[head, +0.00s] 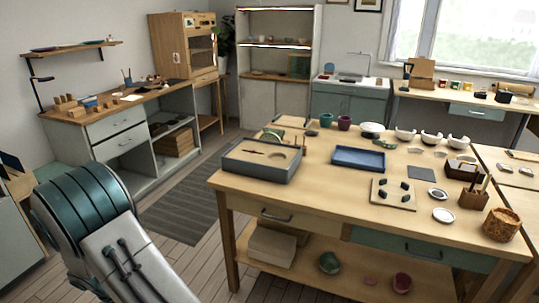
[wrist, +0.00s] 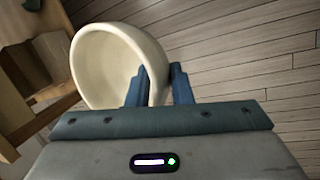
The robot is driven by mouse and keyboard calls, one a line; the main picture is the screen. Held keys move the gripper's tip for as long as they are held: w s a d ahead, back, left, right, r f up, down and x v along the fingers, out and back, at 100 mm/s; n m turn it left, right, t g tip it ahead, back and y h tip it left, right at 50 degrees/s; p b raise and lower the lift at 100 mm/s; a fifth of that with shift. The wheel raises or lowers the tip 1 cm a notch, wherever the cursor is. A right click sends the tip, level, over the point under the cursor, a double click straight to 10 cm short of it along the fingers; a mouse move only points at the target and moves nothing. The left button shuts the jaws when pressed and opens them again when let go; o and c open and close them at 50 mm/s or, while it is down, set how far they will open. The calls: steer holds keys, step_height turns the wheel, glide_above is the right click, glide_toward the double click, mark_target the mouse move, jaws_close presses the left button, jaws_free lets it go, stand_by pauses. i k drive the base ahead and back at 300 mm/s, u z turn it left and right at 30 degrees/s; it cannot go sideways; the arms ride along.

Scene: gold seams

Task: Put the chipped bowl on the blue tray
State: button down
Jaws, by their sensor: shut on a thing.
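A cream bowl (wrist: 103,62) fills the upper left of the wrist view, tilted with its opening facing the camera. My gripper (wrist: 160,72) is shut on its right-hand wall, one blue finger inside and one outside. No chip is visible on the part of the rim that shows; the fingers hide some of it. The bowl is off any surface, with floor behind it. The blue tray (head: 359,158) lies empty on the wooden worktable in the head view. My gripper and the held bowl are outside the head view, where only my arm shows at the lower left.
The worktable (head: 322,183) also bears a grey box (head: 262,163) left of the tray, a board with dark pieces (head: 393,194) in front of it, and several bowls and cups behind it. A lower shelf (head: 315,279) holds more pots. Floor is open left of the table.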

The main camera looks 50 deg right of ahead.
mark_target(359, 159)
steer(key=z, duration=1.5)
